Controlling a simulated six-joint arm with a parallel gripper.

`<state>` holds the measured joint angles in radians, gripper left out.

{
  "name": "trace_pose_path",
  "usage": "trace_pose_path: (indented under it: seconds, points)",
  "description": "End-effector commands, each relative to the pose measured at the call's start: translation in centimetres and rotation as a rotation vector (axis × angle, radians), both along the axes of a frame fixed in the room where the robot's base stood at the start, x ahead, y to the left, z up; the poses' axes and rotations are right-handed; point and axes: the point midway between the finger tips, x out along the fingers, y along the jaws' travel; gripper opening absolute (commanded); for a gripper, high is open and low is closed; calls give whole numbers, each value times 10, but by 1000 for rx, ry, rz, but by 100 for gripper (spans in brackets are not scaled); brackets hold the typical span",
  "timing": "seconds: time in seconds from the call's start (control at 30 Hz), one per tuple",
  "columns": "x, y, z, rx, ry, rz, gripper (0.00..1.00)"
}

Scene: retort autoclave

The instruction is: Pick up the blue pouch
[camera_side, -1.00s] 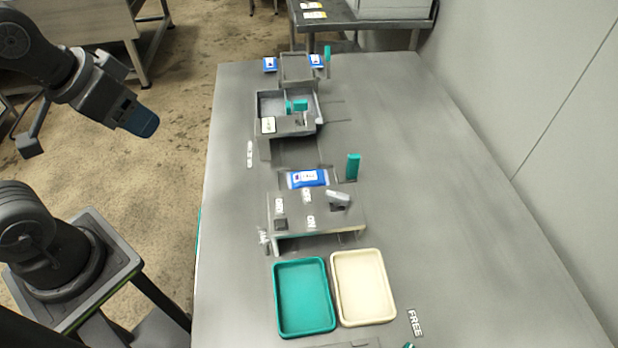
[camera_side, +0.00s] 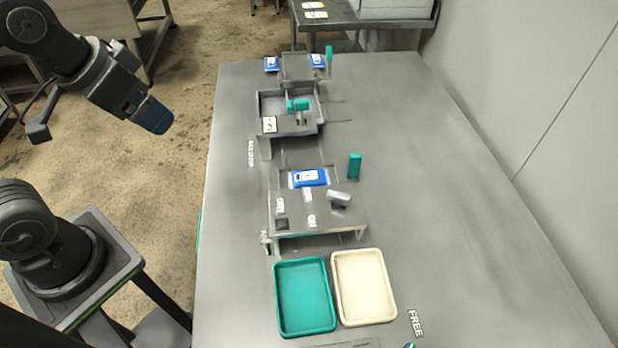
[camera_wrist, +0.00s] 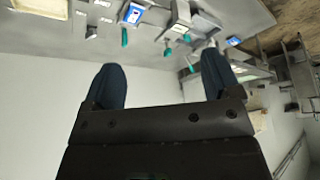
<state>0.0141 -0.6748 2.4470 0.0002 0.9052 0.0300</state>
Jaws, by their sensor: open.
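A blue pouch (camera_side: 308,178) with a white label lies flat on the nearer grey fixture in the middle of the table. Two more blue pouches lie at the far end of the table, one left (camera_side: 271,64) and one right (camera_side: 317,60) of a grey block. My gripper (camera_side: 155,117) is in the air left of the table, well apart from every pouch. In the wrist view my gripper (camera_wrist: 163,68) has its two dark blue fingers spread with nothing between them. That view also shows a blue pouch (camera_wrist: 133,14) at the top and another (camera_wrist: 233,41) at upper right.
The grey fixture (camera_side: 340,222) carries small labels and a silver part, with a green upright piece (camera_side: 354,166) beside it. A grey open box (camera_side: 272,103) stands farther back. A green tray (camera_side: 303,296) and a cream tray (camera_side: 363,287), both empty, are in front. The table's right side is clear.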

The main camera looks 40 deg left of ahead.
Motion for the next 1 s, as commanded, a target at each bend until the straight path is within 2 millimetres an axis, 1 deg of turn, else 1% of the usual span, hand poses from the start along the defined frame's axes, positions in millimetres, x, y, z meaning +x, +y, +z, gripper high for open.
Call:
trace_pose_path:
  seconds: [0.13,0.27,0.3,0.37,0.4,0.47,0.5,0.57,0.6,0.7,0.8,0.9,1.0]
  points:
    - [39,-10,4,33,76,-105,83]
    - [80,-24,-1,66,145,-215,83]
    - [93,-29,-4,75,166,-250,83]
    - [112,-36,-11,89,198,-301,83]
    - [125,-42,-18,97,219,-336,83]
    - [143,-50,-29,110,250,-388,83]
    - [155,-56,-37,118,270,-422,83]
    - [172,-66,-52,130,300,-476,83]
    - [183,-73,-62,137,320,-509,83]
    - [205,-88,-91,153,366,-590,83]
    - [220,-101,-116,166,403,-657,83]
    - [230,-110,-135,174,426,-700,83]
    - [234,-114,-145,177,438,-723,83]
